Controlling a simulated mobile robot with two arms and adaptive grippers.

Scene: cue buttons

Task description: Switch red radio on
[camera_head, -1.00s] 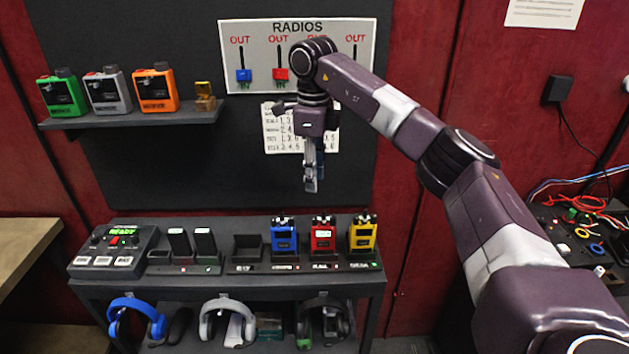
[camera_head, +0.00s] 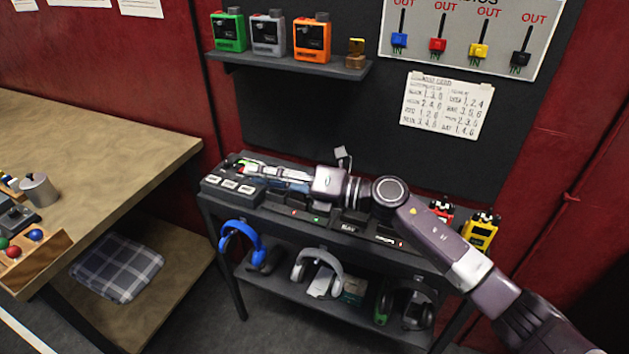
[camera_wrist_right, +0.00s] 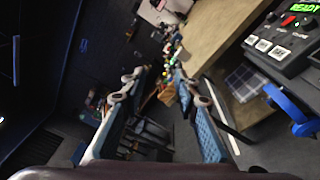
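The red radio (camera_head: 442,209) stands on the rack of the black shelf unit, partly hidden behind my right arm. The yellow radio (camera_head: 481,231) stands to its right. The blue radio's place is hidden by my arm. My right gripper (camera_head: 258,171) reaches left, over or close to the button console (camera_head: 232,190) at the shelf's left end; whether it touches cannot be told. In the right wrist view the gripper (camera_wrist_right: 159,85) has its fingers spread with nothing between them. The console's lit READY display (camera_wrist_right: 303,9) shows at that view's top right. My left gripper is not in view.
Green (camera_head: 228,31), grey (camera_head: 267,35) and orange (camera_head: 312,40) devices sit on a wall shelf. A wooden table (camera_head: 110,150) stands at left. A RADIOS board (camera_head: 470,30) hangs above a printed sheet (camera_head: 446,105).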

